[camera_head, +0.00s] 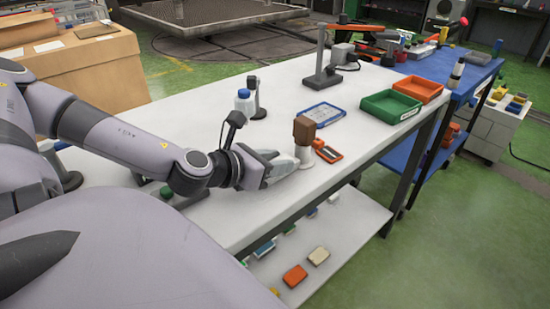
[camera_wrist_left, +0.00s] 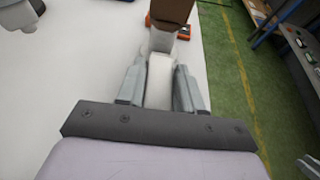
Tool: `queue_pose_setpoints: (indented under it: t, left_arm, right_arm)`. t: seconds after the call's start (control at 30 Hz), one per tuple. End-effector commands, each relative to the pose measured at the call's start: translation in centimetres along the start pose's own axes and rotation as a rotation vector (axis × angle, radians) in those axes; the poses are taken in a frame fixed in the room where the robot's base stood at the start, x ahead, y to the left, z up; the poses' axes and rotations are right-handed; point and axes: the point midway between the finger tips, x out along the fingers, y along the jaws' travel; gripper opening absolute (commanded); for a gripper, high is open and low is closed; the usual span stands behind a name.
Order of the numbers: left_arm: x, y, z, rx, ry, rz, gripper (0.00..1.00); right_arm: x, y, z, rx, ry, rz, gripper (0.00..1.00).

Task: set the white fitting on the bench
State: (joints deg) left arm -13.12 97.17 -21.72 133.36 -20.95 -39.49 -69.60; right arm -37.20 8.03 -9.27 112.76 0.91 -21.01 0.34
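My left gripper (camera_head: 280,166) is low over the front part of the white bench (camera_head: 190,100), pointing right. In the left wrist view the gripper (camera_wrist_left: 160,82) has its fingers on both sides of a white fitting (camera_wrist_left: 158,88) and appears closed on it. The fitting reaches out to about the fingertips. I cannot tell whether it touches the bench. Just past the fingertips stands a white post with a brown block on top (camera_head: 304,131), which also shows in the wrist view (camera_wrist_left: 170,10).
An orange tray (camera_head: 327,152) lies just beyond the post. A blue-framed panel (camera_head: 323,114), a dark stand (camera_head: 322,75), a green bin (camera_head: 390,107) and a blue-capped bottle (camera_head: 244,102) are farther back. The bench's front edge is close to the gripper.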

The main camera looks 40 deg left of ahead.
Motion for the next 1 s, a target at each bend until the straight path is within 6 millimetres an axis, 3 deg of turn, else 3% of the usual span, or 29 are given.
queue_pose_setpoints:
  t: [0.03, 0.07, 0.1, 0.53, 1.0]
  left_arm:
    - [0.0, 0.0, -0.1, -0.001, 0.0, 0.0, 0.49]
    - [0.0, 0.0, -0.1, -0.001, 0.001, 0.0, 0.59]
    - [0.0, 0.0, -0.1, -0.001, 0.001, 0.0, 0.61]
    - [-0.5, 0.0, 0.3, 0.003, 0.003, 0.0, 0.61]
    - [-5.4, 0.0, 0.3, 0.006, 0.002, -0.001, 0.61]
  right_arm:
    - [0.0, 0.0, 0.0, 0.0, -0.002, -0.001, 0.43]
    - [0.0, 0.0, 0.1, 0.0, -0.002, -0.001, 0.43]
    - [0.0, -0.1, 0.1, 0.0, -0.003, -0.001, 0.43]
    - [-0.2, 0.0, -0.1, -0.002, -0.008, -0.001, 0.43]
    - [-1.6, 0.2, -1.7, -0.008, -0.007, 0.004, 0.43]
